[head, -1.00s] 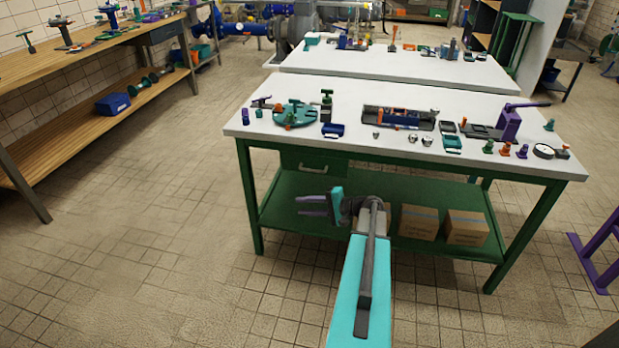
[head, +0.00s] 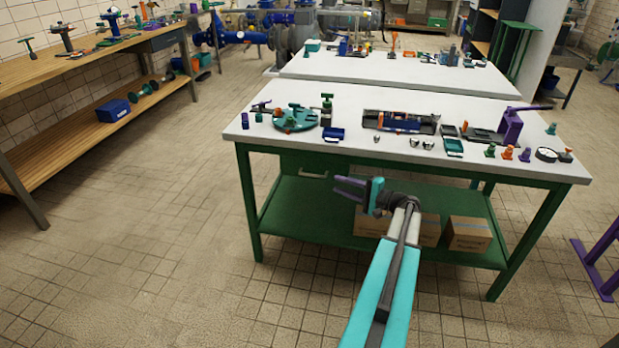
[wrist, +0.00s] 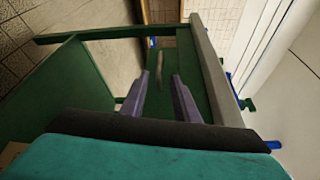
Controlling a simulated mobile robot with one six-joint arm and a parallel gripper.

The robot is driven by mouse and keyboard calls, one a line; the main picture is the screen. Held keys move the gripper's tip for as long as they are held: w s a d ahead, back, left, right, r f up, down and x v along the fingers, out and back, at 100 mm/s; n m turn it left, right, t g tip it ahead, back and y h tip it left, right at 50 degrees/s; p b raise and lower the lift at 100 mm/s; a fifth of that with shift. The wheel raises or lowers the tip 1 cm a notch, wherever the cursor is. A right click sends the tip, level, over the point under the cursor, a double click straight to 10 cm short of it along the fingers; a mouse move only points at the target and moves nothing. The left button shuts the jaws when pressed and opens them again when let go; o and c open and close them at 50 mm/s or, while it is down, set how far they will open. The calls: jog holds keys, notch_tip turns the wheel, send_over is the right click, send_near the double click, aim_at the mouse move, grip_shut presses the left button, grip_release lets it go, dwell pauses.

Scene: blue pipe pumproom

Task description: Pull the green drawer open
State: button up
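The green drawer (head: 290,163) sits under the white top of the near workbench, toward its left end. Its pale bar handle (head: 313,174) is on the front face. In the wrist view the handle (wrist: 159,66) shows beyond and between my fingers, on the green drawer front (wrist: 187,75). My gripper (head: 350,188) is in front of the bench, to the right of the handle, with its purple fingers pointing left. In the wrist view the two fingers (wrist: 160,76) are apart with nothing between them. No contact with the handle shows.
The near workbench top (head: 350,155) overhangs the drawer and carries many tools and parts. The green lower shelf (head: 300,215) holds cardboard boxes (head: 468,234). A bench leg (head: 248,205) stands at the left. The tiled floor (head: 150,240) left of the bench is clear.

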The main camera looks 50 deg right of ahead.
aim_at(312, 175)
jog(key=w, duration=0.4)
jog(key=w+a, duration=0.1)
jog(key=w, duration=0.3)
jog(key=w+a+f, duration=0.1)
jog(key=w, duration=0.4)
jog(key=shift+w+a, duration=0.1)
jog(key=shift+a, duration=0.05)
jog(key=shift+c, duration=0.4)
